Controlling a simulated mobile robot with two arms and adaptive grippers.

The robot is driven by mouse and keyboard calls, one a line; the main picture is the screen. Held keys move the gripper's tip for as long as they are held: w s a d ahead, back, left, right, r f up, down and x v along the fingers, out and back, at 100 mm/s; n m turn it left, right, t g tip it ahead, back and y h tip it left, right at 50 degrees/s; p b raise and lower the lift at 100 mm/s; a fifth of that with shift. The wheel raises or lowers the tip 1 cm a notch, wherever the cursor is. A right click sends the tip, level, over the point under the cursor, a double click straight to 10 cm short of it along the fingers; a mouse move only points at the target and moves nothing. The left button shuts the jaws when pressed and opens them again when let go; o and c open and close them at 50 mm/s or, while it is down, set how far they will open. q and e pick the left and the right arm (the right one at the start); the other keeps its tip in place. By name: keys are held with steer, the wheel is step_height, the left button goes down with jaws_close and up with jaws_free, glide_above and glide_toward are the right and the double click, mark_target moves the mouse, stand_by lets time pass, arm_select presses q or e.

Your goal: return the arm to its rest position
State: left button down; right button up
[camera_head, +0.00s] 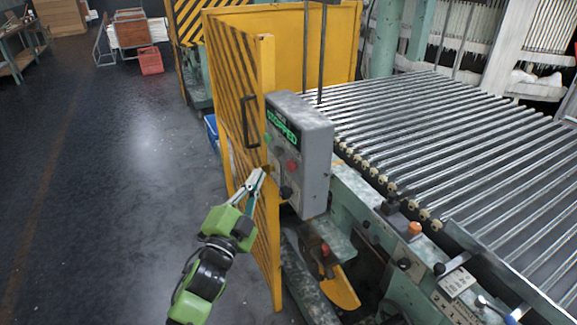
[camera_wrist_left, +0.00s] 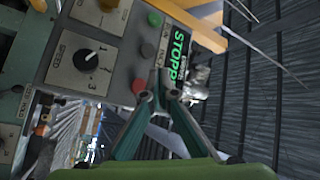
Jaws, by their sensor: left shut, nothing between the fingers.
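My left arm comes up from the bottom of the head view. Its gripper (camera_head: 262,171) is shut and empty, with the fingertips close to the left side of the grey control box (camera_head: 318,140). The box's display reads "STOPPED" in green, and a red button (camera_head: 292,166) and a dark knob (camera_head: 287,192) sit below it. In the left wrist view the shut fingertips (camera_wrist_left: 156,92) appear in front of the panel, near a red button (camera_wrist_left: 138,87) and a speed knob (camera_wrist_left: 86,60). I cannot tell whether they touch the panel. My right gripper is not in view.
A yellow striped guard panel (camera_head: 236,110) stands beside the arm. A roller conveyor (camera_head: 440,140) and its green frame fill the right side. The dark floor (camera_head: 110,190) to the left is open. A red crate (camera_head: 150,60) stands far back.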

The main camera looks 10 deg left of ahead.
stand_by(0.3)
arm_select(q)
step_height(320, 180, down, 24)
steer(key=s+a+n+g+y+b, duration=0.1)
steer(key=s+a+n+g+y, duration=0.15)
steer(key=g, duration=0.25)
steer(key=s+a+f+n+g, duration=0.1)
steer(key=s+f, duration=0.3)
steer(key=f, duration=0.4)
steer(key=s+f+n+g+b, duration=0.1)
steer(key=s+f+n+g, duration=0.15)
steer(key=f, duration=0.45)
steer(key=s+a+f+g, duration=0.1)
steer(key=s+f, duration=0.3)
steer(key=f, duration=0.4)
steer(key=s+a+f+n+g+y+b, duration=0.1)
steer(key=s+f+n+g, duration=0.15)
steer(key=s+f, duration=0.65)
steer(key=s+a+f+n+g+b, duration=0.1)
steer(key=s+f+g, duration=0.2)
steer(key=s+f, duration=0.65)
steer(key=s+f+n+g, duration=0.1)
steer(key=s+f+g, duration=0.1)
steer(key=s, duration=1)
steer(key=s+a+f+n+g, duration=0.1)
steer(key=s+f, duration=0.3)
steer(key=s, duration=0.8)
steer(key=shift+s+a+f+g+y, duration=0.15)
steer(key=shift+a+f+g+y, duration=0.15)
steer(key=shift+g, duration=0.3)
